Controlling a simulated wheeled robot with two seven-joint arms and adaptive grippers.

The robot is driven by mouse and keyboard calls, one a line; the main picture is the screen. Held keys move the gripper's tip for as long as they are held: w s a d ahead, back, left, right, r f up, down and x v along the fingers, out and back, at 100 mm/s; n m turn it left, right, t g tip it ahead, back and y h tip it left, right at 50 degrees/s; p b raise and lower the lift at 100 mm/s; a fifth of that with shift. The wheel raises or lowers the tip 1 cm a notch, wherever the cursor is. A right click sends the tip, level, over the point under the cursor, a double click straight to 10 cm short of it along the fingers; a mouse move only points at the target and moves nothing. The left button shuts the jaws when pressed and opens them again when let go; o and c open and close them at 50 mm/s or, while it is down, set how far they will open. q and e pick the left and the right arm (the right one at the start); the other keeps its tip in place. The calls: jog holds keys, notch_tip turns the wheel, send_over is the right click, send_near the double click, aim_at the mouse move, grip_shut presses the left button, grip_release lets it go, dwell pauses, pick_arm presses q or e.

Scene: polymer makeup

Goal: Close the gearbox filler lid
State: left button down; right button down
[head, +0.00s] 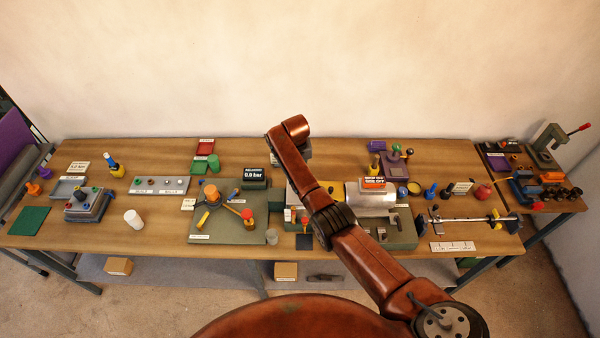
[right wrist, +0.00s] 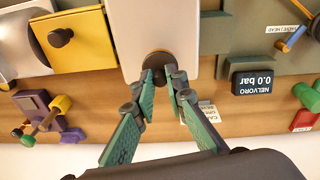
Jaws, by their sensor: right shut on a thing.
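In the right wrist view, a pale grey plate-like lid (right wrist: 165,25) has a dark round knob (right wrist: 160,60) near its edge. My right gripper (right wrist: 161,76) has its green-padded fingers drawn together on this knob. In the head view, my right arm crosses the middle of the bench and hides the gripper and most of the gearbox. A pale part of the gearbox (head: 293,194) shows just left of the arm. I cannot tell from these frames how far the lid is tilted. My left gripper is in neither view.
A yellow panel with a black knob (right wrist: 62,38) sits beside the lid. A dark display reading 0.0 bar (right wrist: 252,83) stands on the other side.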

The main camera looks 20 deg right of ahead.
jog(key=shift+w, duration=0.1)
dwell(0.5)
jog(key=c, duration=1.9)
grip_release()
jog(key=shift+c, duration=0.2)
notch_tip(320, 180, up, 12)
jog(key=s, duration=0.1)
jog(key=shift+a, duration=0.35)
